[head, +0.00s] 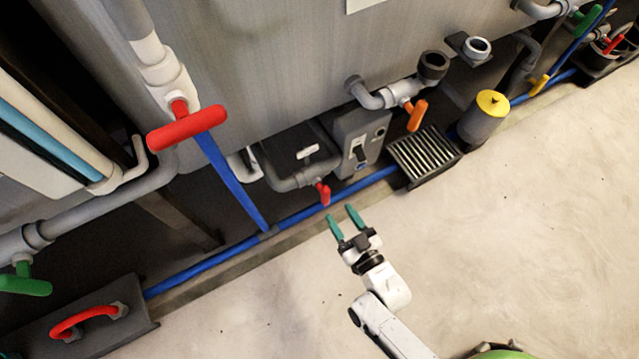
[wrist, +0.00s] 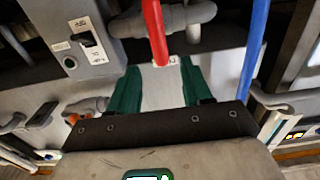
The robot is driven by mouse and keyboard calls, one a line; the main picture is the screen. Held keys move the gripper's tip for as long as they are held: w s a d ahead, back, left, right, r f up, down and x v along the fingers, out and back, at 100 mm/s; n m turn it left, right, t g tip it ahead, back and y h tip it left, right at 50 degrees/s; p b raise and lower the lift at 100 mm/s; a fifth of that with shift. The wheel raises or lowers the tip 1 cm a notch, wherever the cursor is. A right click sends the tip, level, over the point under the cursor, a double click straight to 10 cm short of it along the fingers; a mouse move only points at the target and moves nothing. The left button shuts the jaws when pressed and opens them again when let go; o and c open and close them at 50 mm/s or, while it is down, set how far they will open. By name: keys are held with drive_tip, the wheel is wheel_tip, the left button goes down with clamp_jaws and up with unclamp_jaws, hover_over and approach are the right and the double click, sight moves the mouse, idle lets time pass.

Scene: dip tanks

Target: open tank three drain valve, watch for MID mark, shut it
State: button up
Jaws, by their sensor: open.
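My gripper (head: 340,214) is open and empty, with two green fingers pointing at the wall of pipework. A small red valve handle (head: 323,193) hangs from a grey pipe just beyond the fingertips, apart from them. In the wrist view my gripper (wrist: 159,68) has a red handle (wrist: 155,30) ahead, roughly in line with the gap between the fingers. A large grey tank wall (head: 280,60) rises behind. I cannot read a tank number or see a MID mark, so which valve is tank three's drain is unclear.
A large red T-handle (head: 187,127) and a blue pipe (head: 230,185) stand left. A grey switch box (head: 360,140), an orange handle (head: 416,115), a floor grate (head: 425,155) and a yellow-topped canister (head: 484,118) lie right. The pale floor (head: 520,220) is clear.

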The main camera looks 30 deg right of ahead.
sight(328, 196)
drive_tip(key=w+b, duration=0.2)
drive_tip(key=w, duration=0.8)
clamp_jaws()
